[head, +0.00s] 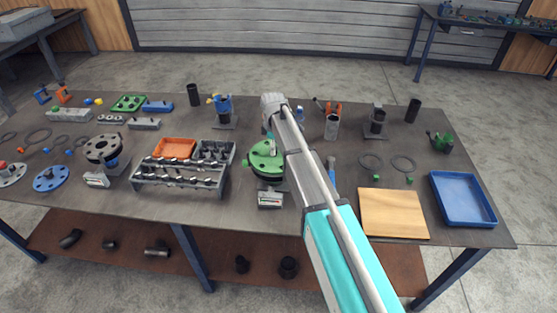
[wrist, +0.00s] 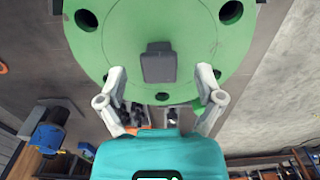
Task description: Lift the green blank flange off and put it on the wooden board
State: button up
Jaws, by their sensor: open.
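The green blank flange (head: 262,165) sits on a stand near the middle of the bench, partly hidden by my arm in the head view. In the wrist view the green flange (wrist: 120,40) fills the top, a round disc with bolt holes and a dark grey block-like handle (wrist: 158,64) at its middle. My gripper (wrist: 161,78) is open, with one finger on each side of the handle and visible gaps between. Whether the fingers are level with the handle, I cannot tell. The wooden board (head: 393,213) lies bare at the right front of the bench.
A blue tray (head: 462,198) lies right of the board. A rack of bolts (head: 180,178) and an orange bin (head: 174,148) stand left of the flange. Pipe pieces and fittings stand along the back.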

jog(key=shift+f+b, duration=0.6)
jog(key=shift+f, duration=0.25)
grip_shut()
dwell(0.3)
